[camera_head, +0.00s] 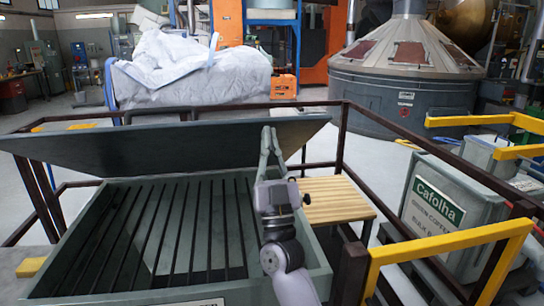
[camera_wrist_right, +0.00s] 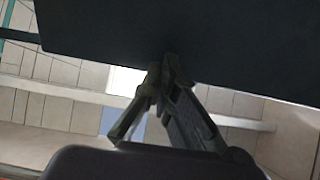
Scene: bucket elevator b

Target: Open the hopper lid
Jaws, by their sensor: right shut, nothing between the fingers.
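The hopper lid (camera_head: 160,143) is a wide dark grey panel, raised and tilted up above the back of the hopper. The hopper (camera_head: 315,262) is a grey-green box with dark parallel bars across its open top. My right gripper (camera_head: 268,131) is shut and empty, pointing up at the lid's right half. In the right wrist view the lid (camera_wrist_right: 200,40) fills the top and the closed fingertips (camera_wrist_right: 163,66) are at its lower edge; whether they touch it I cannot tell. My left gripper is not in view.
A wooden board (camera_head: 335,200) lies right of the hopper. Dark brown rails (camera_head: 345,140) surround the hopper, with a yellow rail (camera_head: 450,245) at front right. A grey Cafolha bin (camera_head: 440,205) stands at the right. A covered bulky load (camera_head: 190,75) is behind.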

